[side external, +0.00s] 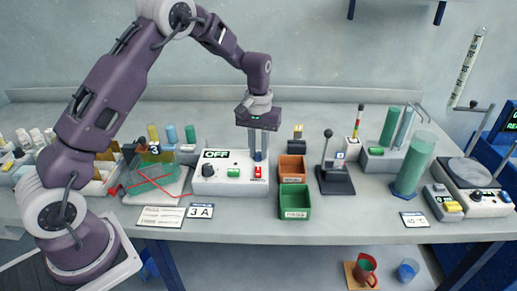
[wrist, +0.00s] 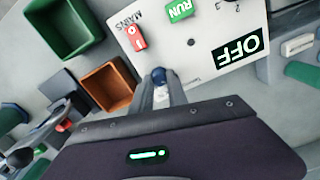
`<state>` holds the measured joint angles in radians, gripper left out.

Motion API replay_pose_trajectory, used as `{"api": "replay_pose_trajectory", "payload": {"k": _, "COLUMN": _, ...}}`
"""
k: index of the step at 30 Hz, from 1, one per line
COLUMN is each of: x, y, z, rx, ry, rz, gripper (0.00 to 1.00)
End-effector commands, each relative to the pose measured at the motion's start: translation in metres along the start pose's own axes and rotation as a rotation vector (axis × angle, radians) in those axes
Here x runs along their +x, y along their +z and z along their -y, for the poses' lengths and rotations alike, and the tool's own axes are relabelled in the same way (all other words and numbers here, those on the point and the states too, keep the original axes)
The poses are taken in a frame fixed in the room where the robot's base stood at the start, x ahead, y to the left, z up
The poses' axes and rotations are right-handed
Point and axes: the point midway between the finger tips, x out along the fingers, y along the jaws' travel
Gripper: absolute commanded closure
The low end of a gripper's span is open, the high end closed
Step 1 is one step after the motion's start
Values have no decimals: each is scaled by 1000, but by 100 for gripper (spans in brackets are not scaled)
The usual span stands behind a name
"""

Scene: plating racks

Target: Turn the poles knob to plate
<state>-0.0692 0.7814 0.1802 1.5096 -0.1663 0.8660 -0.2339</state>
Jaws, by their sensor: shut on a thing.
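The white control box (side external: 218,181) stands on the bench, with an OFF display, a black knob (side external: 208,170), a green RUN button (side external: 233,173) and a red MAINS switch (side external: 258,173). In the wrist view the box face (wrist: 208,38) is upside down and partly out of frame. My gripper (side external: 258,158) points down at the box's rear right edge. In the wrist view my gripper (wrist: 160,88) is shut on a small blue round-topped knob (wrist: 159,75) at that edge. The fingers hide its lower part, and I see no poles or plate lettering.
An orange bin (side external: 291,168) and a green bin (side external: 294,203) stand just right of the box. A black lever stand (side external: 335,180) is beyond them.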

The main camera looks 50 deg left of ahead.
Motion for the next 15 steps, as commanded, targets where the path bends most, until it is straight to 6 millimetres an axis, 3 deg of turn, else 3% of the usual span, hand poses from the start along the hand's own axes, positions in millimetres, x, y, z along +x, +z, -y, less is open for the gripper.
{"api": "replay_pose_trajectory", "payload": {"k": 2, "x": -1, "y": -1, "z": 0, "rx": -1, "ry": 2, "rz": -3, "gripper": 100}}
{"api": "replay_pose_trajectory", "payload": {"k": 3, "x": -1, "y": -1, "z": 0, "rx": -1, "ry": 2, "rz": -3, "gripper": 73}}
{"api": "replay_pose_trajectory", "payload": {"k": 5, "x": -1, "y": -1, "z": 0, "rx": -1, "ry": 2, "rz": -3, "gripper": 61}}
{"api": "replay_pose_trajectory", "payload": {"k": 15, "x": -4, "y": -1, "z": 0, "rx": 0, "ry": 1, "rz": -2, "gripper": 59}}
